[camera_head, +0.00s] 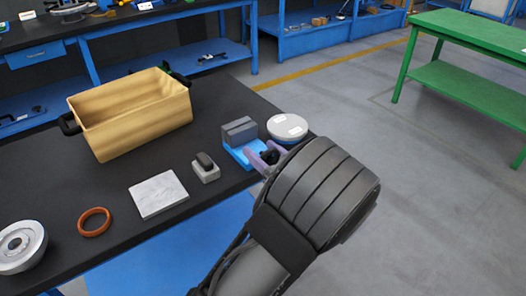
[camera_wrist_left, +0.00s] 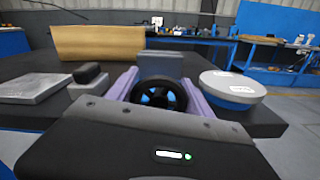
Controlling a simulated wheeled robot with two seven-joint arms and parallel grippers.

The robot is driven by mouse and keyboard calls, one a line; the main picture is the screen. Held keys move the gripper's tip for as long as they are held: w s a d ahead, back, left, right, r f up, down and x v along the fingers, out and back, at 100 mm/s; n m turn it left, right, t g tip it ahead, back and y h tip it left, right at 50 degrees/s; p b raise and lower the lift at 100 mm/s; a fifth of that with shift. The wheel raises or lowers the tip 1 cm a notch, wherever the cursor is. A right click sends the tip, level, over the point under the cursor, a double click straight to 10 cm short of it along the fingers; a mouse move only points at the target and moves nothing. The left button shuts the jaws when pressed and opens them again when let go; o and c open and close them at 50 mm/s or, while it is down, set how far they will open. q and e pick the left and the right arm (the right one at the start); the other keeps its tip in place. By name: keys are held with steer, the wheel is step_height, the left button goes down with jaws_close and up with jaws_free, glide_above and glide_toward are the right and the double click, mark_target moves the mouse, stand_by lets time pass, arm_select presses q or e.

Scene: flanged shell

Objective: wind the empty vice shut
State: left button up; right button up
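The vice (camera_head: 242,148) stands near the table's right edge, with a blue base and grey jaws; the jaws look close together, with nothing seen between them. Its back also shows in the left wrist view (camera_wrist_left: 160,65). The black handwheel (camera_wrist_left: 160,95) faces my left gripper. My left gripper (camera_head: 266,155) has its two purple fingers on either side of the wheel. In the left wrist view the wheel fills the space between the fingers (camera_wrist_left: 159,88), and they appear to touch its rim. My right gripper is in neither view.
A round white-topped blue tin (camera_head: 287,127) stands close right of the vice. Left of it are a grey block with a black top (camera_head: 206,167), a grey plate (camera_head: 158,193), an orange ring (camera_head: 94,222), a flanged disc (camera_head: 20,245) and a tan bin (camera_head: 130,112).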

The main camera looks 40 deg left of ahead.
mark_target(271, 160)
arm_select(q)
steer(key=c, duration=0.8)
steer(key=shift+r+n+p, duration=0.1)
steer(key=shift+n+p, duration=0.3)
steer(key=o, duration=1.4)
steer(key=v, duration=0.7)
steer(key=shift+s+d+p, duration=0.15)
steer(key=shift+d+p, duration=0.2)
steer(key=shift+d, duration=0.05)
steer(key=shift+f, duration=0.2)
